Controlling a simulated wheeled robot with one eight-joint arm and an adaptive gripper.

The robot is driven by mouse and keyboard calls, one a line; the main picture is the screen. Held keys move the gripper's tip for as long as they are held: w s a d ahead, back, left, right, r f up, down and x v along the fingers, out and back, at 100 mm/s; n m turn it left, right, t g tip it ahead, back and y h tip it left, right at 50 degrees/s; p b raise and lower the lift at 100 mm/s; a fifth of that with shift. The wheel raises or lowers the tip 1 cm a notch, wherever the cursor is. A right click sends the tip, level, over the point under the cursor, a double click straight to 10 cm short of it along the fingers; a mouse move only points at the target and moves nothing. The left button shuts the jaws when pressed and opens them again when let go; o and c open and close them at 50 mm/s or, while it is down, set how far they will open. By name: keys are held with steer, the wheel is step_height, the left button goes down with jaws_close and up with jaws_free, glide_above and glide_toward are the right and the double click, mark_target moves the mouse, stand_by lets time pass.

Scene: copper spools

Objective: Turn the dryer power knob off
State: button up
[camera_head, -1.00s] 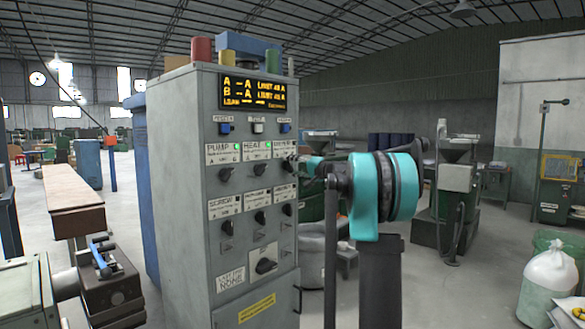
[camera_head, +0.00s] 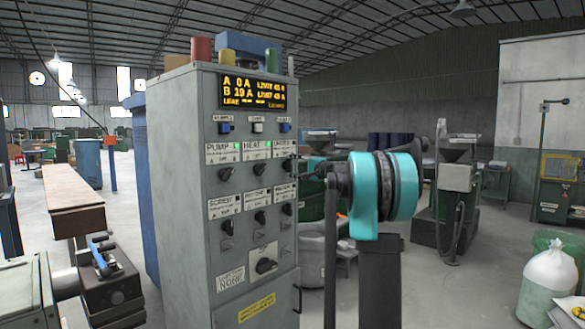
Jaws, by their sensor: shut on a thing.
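The grey control cabinet (camera_head: 175,200) stands left of centre, with two rows of labelled knobs on its front. The PUMP knob (camera_head: 226,174) and HEAT knob (camera_head: 257,170) are in the upper row, each with a green light by its label. The third upper label (camera_head: 283,148), at the right, is too small to read surely. My gripper (camera_head: 299,167) reaches in from the right to the knob under that label. It is shut on that knob, apparently the dryer knob. The fingers largely hide the knob, so its angle cannot be told.
A larger dark knob (camera_head: 265,266) is below. A brown-topped bench (camera_head: 73,190) is at left, a white bag (camera_head: 550,283) at lower right.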

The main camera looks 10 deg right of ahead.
steer(key=o, duration=1.2)
steer(key=shift+c, duration=0.2)
steer(key=shift+d, duration=0.1)
steer(key=v, duration=1.2)
